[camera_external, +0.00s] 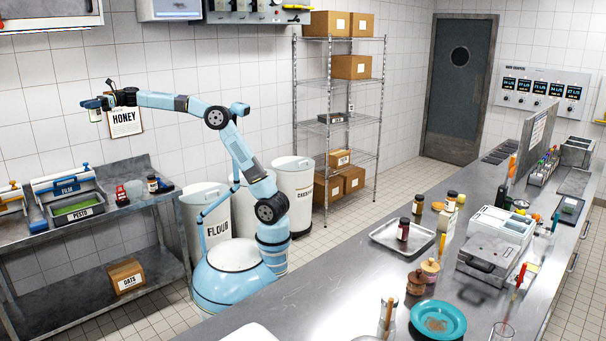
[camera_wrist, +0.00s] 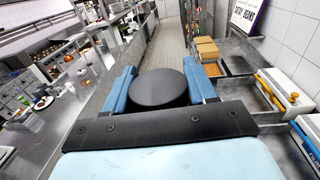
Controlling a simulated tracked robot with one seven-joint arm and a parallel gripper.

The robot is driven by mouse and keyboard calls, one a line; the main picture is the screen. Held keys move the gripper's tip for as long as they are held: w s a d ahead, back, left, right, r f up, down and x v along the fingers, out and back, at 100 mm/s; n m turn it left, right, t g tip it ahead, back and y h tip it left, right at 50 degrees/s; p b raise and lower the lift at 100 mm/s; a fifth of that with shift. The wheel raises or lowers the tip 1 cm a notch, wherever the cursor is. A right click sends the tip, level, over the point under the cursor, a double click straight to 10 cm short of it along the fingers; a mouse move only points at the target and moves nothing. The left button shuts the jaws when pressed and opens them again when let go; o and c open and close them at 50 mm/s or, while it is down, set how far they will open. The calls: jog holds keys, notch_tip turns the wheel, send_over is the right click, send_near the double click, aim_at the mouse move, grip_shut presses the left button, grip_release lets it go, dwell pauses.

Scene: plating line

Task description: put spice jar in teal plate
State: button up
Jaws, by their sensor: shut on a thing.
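My gripper (camera_external: 93,103) is raised high at the left in the external view, above the steel side shelf. In the wrist view, its two blue fingers (camera_wrist: 160,88) are shut on a jar with a round black lid (camera_wrist: 159,87). The lid hides most of the jar's body there. The teal plate (camera_external: 457,334) lies on the long counter at the lower right of the external view, far from my gripper. It looks empty apart from a brownish centre.
On the counter (camera_external: 330,290), a metal tray (camera_external: 385,236) carries a dark-lidded jar (camera_external: 403,229).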

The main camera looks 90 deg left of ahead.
jog(key=s+a+f+m+g+y, duration=0.25)
jog(key=s+a+f, duration=0.25)
jog(key=a+f, duration=0.65)
jog(key=s+a+f+m+g+y, duration=0.25)
jog(key=s+a+f, duration=0.25)
jog(key=a+f, duration=0.65)
jog(key=w+a+f+m+g+y, duration=0.1)
jog(key=a+f+m+y, duration=0.25)
jog(key=a+f, duration=1)
jog(key=w+a+f+m+y, duration=0.15)
jog(key=a+f+y, duration=0.35)
jog(key=a+f, duration=0.8)
jog(key=shift+s+a+f, duration=0.1)
jog(key=shift+a+f, duration=0.3)
jog(key=shift+f, duration=0.35)
jog(key=shift+s+a+f, duration=0.15)
jog(key=shift+a+f, duration=0.25)
jog(key=shift+f, duration=0.4)
jog(key=shift+s+a+f, duration=0.1)
jog(key=shift+a+f, duration=0.3)
jog(key=shift+f, duration=0.35)
jog(key=o, duration=1.2)
